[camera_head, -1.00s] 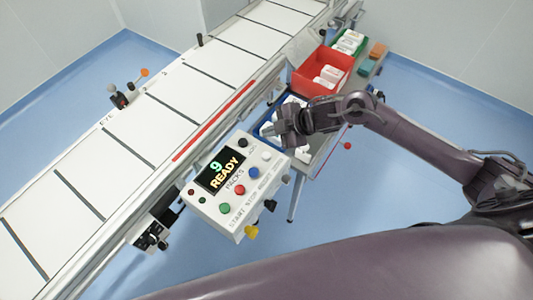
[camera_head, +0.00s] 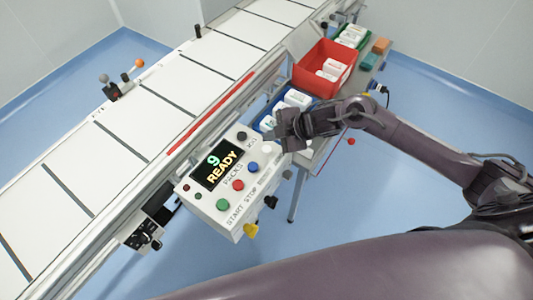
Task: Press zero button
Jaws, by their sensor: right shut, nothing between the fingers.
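A white control box (camera_head: 217,222) with a display (camera_head: 216,167) reading "9 READY" stands beside the conveyor. Its face carries a green button (camera_head: 222,204), a red button (camera_head: 238,185), a blue button (camera_head: 253,168), a white button (camera_head: 267,150) and a black knob (camera_head: 242,135). START and STOP are printed by the green and red buttons; the other labels are too small to read, so I cannot tell which is zero. My right gripper (camera_head: 279,141) is shut and empty, close to the white button at the box's upper right corner. I cannot tell whether it touches. My left gripper is out of view.
A conveyor (camera_head: 130,130) with a red rail (camera_head: 210,113) runs diagonally behind the box. Right of it are a blue bin (camera_head: 262,122), a red bin (camera_head: 310,80) and a green bin (camera_head: 364,42) holding white packs.

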